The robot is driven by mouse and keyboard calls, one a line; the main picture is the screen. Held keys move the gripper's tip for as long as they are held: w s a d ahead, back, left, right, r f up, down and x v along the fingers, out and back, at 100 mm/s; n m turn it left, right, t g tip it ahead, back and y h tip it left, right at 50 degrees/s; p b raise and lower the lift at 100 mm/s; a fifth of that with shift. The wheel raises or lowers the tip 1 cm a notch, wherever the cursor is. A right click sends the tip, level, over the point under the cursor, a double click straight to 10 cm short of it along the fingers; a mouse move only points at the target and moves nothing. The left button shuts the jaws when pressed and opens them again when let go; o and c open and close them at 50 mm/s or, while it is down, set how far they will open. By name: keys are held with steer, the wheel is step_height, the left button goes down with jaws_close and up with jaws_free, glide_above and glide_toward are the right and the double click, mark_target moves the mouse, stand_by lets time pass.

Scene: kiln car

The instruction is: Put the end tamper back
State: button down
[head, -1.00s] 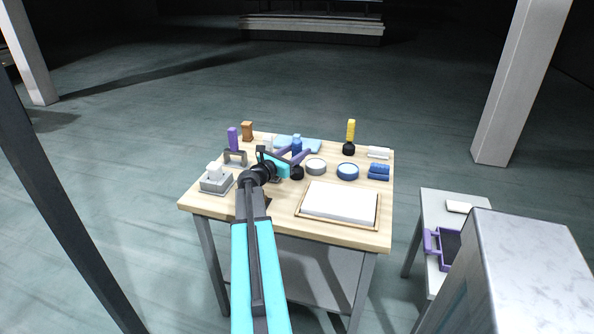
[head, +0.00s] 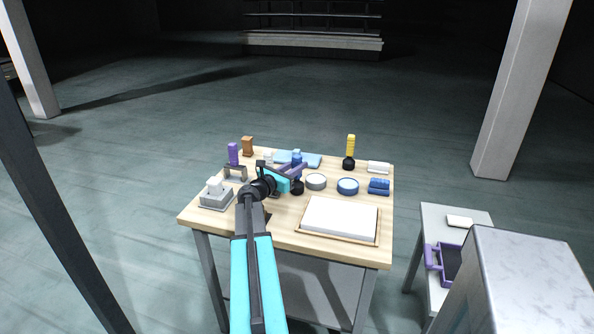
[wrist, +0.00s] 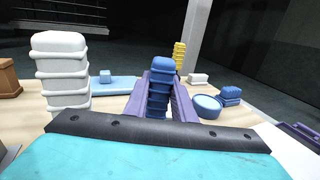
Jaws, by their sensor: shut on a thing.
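A tamper with a blue ribbed handle (head: 297,157) and a round black head (head: 297,187) stands upright near the middle of the worktable. My gripper (head: 294,170) is shut on its handle. In the wrist view the blue handle (wrist: 160,88) sits between my purple fingers (wrist: 158,100). The black head is at about table level; I cannot tell whether it touches the top. A similar tool with a yellow handle (head: 350,145) and black head stands upright at the back right.
A white-handled block (head: 215,196), grey bracket (head: 236,171), purple-handled piece (head: 233,154) and brown block (head: 247,146) are left.

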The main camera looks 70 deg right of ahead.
steer(key=shift+r+p, duration=0.9)
steer(key=shift+r, duration=0.5)
steer(key=s+a+r+p, duration=0.1)
steer(key=s+a, duration=0.1)
steer(key=a, duration=0.4)
steer(key=s+a+r+p, duration=0.1)
steer(key=s+a+p, duration=0.1)
steer(key=a, duration=0.4)
steer(key=shift+s+a, duration=0.25)
steer(key=shift+s, duration=0.05)
steer(key=shift+r+p, duration=0.15)
steer(key=shift+p, duration=0.7)
steer(key=p, duration=0.7)
steer(key=shift+s+a+p, duration=0.1)
steer(key=shift+a+p, duration=0.2)
steer(key=p, duration=0.3)
steer(key=a+p, duration=0.1)
steer(key=p, duration=0.3)
steer(key=shift+s+a, duration=0.2)
steer(key=shift+s, duration=0.05)
steer(key=shift+s+a+p, duration=0.1)
steer(key=shift+a+p, duration=0.2)
steer(key=shift+p, duration=0.85)
